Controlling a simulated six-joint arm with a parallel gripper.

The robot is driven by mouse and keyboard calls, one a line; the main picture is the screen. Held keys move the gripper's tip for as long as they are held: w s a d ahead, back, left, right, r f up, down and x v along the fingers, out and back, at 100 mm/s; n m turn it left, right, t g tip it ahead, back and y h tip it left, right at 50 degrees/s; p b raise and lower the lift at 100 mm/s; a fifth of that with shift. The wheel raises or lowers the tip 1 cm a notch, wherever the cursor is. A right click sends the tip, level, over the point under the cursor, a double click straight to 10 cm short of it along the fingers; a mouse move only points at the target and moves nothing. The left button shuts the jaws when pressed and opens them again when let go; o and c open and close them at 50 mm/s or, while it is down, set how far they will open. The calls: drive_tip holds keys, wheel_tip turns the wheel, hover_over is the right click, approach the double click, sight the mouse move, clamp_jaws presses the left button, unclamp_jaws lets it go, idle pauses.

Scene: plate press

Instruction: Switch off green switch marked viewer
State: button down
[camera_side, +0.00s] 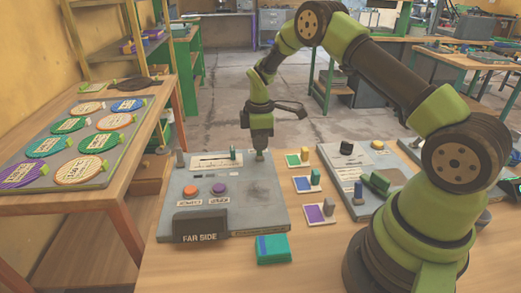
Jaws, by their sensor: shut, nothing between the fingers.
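My gripper (259,155) points down, shut and empty, at the back right of the grey press panel (265,205). I cannot tell whether its tip touches the panel. No label reading "viewer" can be made out. A small green lever (233,153) stands by the slot at the panel's back. I cannot tell which green one is the switch.
The panel carries an orange button (191,189), a purple button (219,188) and a dark block marked "FAR SIDE" (200,225). A teal block (273,250) lies in front. Another grey panel (350,185) stands right. A board of labelled discs (85,143) lies left.

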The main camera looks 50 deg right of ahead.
wheel_tip(320, 180, up, 7)
drive_tip(key=shift+s+a, duration=0.45)
idle(0.4)
drive_tip(key=s+a+r+m+t, duration=0.2)
drive_tip(key=s+a+r+m, duration=0.15)
drive_tip(key=r, duration=0.45)
drive_tip(key=s+a+r+m+t, duration=0.25)
drive_tip(key=s+a+r, duration=0.2)
drive_tip(key=r, duration=0.35)
drive_tip(key=s+a+r+m+t+y, duration=0.1)
drive_tip(key=s+a+m, duration=0.1)
drive_tip(key=s, duration=0.5)
drive_tip(key=s+a+r+m+t+y, duration=0.1)
drive_tip(key=s+a+m, duration=0.2)
drive_tip(key=s+m, duration=0.2)
drive_tip(key=s, duration=0.3)
drive_tip(key=shift+t, duration=0.35)
